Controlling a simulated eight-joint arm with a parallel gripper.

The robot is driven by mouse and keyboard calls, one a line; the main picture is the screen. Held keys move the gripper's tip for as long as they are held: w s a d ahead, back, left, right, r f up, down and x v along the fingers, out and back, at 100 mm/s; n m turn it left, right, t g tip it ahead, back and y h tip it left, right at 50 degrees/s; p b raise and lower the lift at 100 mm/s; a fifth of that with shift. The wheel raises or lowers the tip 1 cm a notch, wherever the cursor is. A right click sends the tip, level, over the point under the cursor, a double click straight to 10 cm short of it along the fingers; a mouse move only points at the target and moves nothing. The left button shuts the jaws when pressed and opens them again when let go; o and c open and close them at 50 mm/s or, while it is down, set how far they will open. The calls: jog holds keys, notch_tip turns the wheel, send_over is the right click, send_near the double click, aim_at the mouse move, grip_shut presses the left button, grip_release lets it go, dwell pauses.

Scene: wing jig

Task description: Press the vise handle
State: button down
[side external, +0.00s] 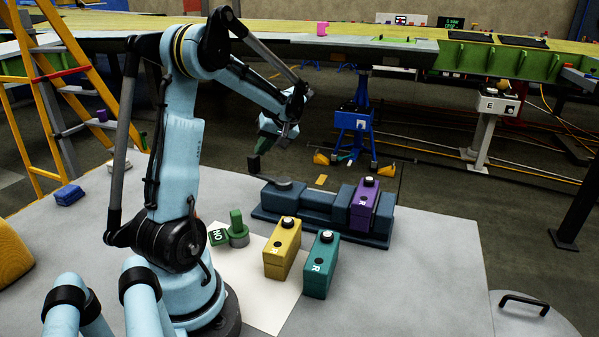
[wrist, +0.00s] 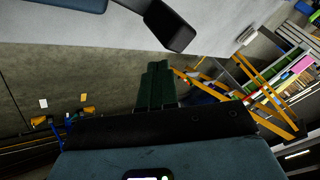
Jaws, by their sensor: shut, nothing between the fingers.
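The dark blue vise (side external: 318,207) lies on the grey table. Its dark handle (side external: 254,166) is at the left end, with a block-shaped grip standing up beyond the table's far edge. In the wrist view the handle (wrist: 170,27) reaches in from the top, its block end above and slightly right of my fingers. My gripper (side external: 264,147) is shut and empty. It hangs close above the handle's block in the side view; whether they touch is unclear, but the wrist view shows a gap. My dark green fingers lie together in the wrist view (wrist: 157,84).
A purple block (side external: 364,205) sits in the vise's right part. Yellow (side external: 283,248) and teal (side external: 320,265) blocks stand in front of it. A green part (side external: 237,232) stands left of them. A yellow ladder (side external: 70,75) is behind left.

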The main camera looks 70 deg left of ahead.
jog(key=w+a+r, duration=0.1)
jog(key=w+r, duration=0.7)
jog(key=shift+w+a, duration=0.2)
jog(key=shift+w, duration=0.1)
jog(key=w+d+m+t+h, duration=0.15)
jog(key=d+m+t, duration=0.55)
jog(key=d, duration=1.1)
jog(key=s+d+f+m+t+h, duration=0.2)
jog(key=s+d+f+m, duration=0.1)
jog(key=d, duration=0.6)
jog(key=s+d+f+m+t+h, duration=0.2)
jog(key=d+m, duration=0.4)
jog(key=d, duration=0.4)
jog(key=shift+s+f+t, duration=0.3)
jog(key=shift+s+f, duration=0.1)
jog(key=shift+s, duration=0.25)
jog(key=shift+h, duration=0.25)
